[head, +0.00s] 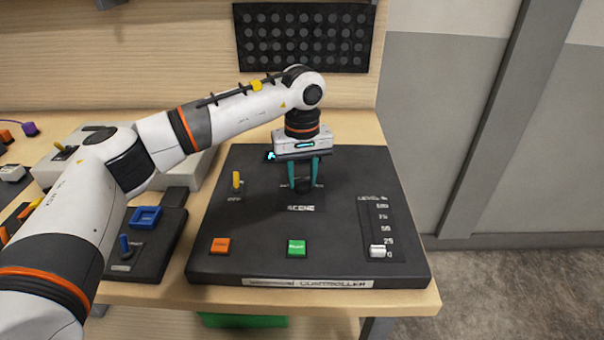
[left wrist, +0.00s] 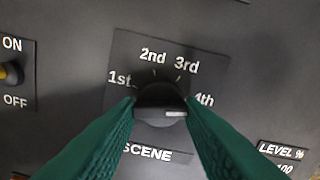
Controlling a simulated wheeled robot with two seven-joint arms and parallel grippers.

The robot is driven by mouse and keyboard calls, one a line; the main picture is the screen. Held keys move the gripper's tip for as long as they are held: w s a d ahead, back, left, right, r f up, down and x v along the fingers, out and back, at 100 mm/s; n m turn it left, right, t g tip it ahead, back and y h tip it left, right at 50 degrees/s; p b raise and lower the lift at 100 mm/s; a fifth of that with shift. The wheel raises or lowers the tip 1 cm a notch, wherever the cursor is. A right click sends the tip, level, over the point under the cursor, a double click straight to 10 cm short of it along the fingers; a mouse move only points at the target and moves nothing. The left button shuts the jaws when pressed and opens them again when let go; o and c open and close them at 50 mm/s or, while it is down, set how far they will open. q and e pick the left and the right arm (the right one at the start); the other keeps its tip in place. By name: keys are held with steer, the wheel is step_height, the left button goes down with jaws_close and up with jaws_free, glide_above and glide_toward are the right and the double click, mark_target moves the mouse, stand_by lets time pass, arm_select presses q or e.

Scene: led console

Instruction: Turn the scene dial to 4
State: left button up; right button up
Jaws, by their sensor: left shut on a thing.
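The scene dial (head: 304,187) is a dark round knob on the black controller (head: 345,262). My left gripper (head: 303,182) points down over it, its two green fingers on either side of the knob and shut on it. In the left wrist view the dial (left wrist: 158,103) sits between the fingertips, with labels 1st, 2nd, 3rd and 4th (left wrist: 204,99) in an arc around it. The white mark on the knob (left wrist: 175,113) points right, towards the 4th side. The right finger partly covers the area by 4th, so exact alignment is hard to tell. My right gripper is not in view.
The controller also carries a yellow toggle (head: 237,182), an orange button (head: 220,246), a green button (head: 296,248) and a white level slider (head: 377,251) low at 0. A smaller panel with a blue toggle (head: 125,245) stands to the left, under my left arm.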

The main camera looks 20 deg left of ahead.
mark_target(302, 179)
arm_select(q)
steer(key=o, duration=1)
step_height(302, 179, up, 12)
steer(key=shift+r+b, duration=0.1)
steer(key=shift+b, duration=0.35)
